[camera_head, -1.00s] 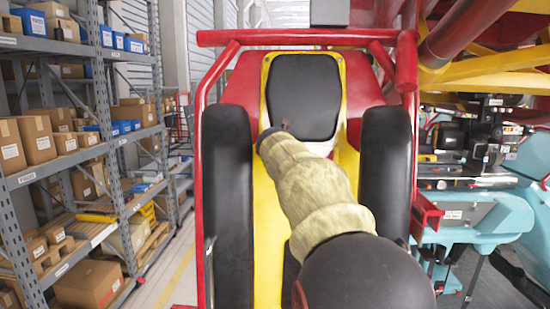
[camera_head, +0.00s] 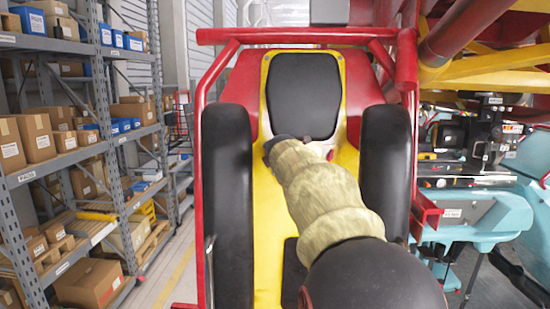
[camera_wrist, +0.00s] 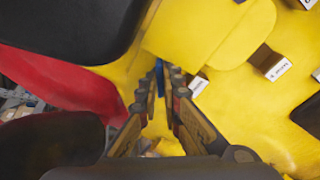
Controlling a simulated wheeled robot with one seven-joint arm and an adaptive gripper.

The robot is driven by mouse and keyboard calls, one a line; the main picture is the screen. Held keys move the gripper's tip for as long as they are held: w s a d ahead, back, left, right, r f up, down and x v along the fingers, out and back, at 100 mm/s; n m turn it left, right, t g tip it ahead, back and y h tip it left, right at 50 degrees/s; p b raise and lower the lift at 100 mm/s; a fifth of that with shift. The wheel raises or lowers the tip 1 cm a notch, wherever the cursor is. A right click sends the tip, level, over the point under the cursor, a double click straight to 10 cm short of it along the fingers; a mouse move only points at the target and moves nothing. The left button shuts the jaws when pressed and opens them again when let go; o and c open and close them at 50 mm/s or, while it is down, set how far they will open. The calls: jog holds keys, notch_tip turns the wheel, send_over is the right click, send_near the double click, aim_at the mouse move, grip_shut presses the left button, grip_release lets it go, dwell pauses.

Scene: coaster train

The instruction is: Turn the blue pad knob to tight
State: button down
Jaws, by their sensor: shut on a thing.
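The blue pad knob (camera_wrist: 161,68) shows in the wrist view as a small blue piece between my fingertips, against the yellow seat shell. My gripper (camera_wrist: 160,78) is shut on it, and the fingers hide most of it. How far the knob is turned cannot be told.
The yellow seat shell (camera_head: 262,200) has a black headrest pad (camera_head: 304,95) and black side bolsters at left (camera_head: 227,205) and right (camera_head: 386,165). A red tubular frame (camera_head: 290,36) surrounds it. Shelving with boxes (camera_head: 85,145) stands left; machinery (camera_head: 465,150) stands right.

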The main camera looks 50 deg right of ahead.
jog(key=m+b, duration=0.4)
jog(key=m, duration=0.1)
jog(key=shift+f+m+t+b, duration=0.15)
jog(key=shift+m+t+b, duration=0.15)
jog(key=shift+m+t, duration=0.1)
dwell(0.4)
jog(key=c, duration=2)
grip_release()
jog(key=shift+c, duration=0.2)
jog(key=shift+o, duration=0.3)
jog(key=shift+s, duration=0.1)
jog(key=v, duration=1.2)
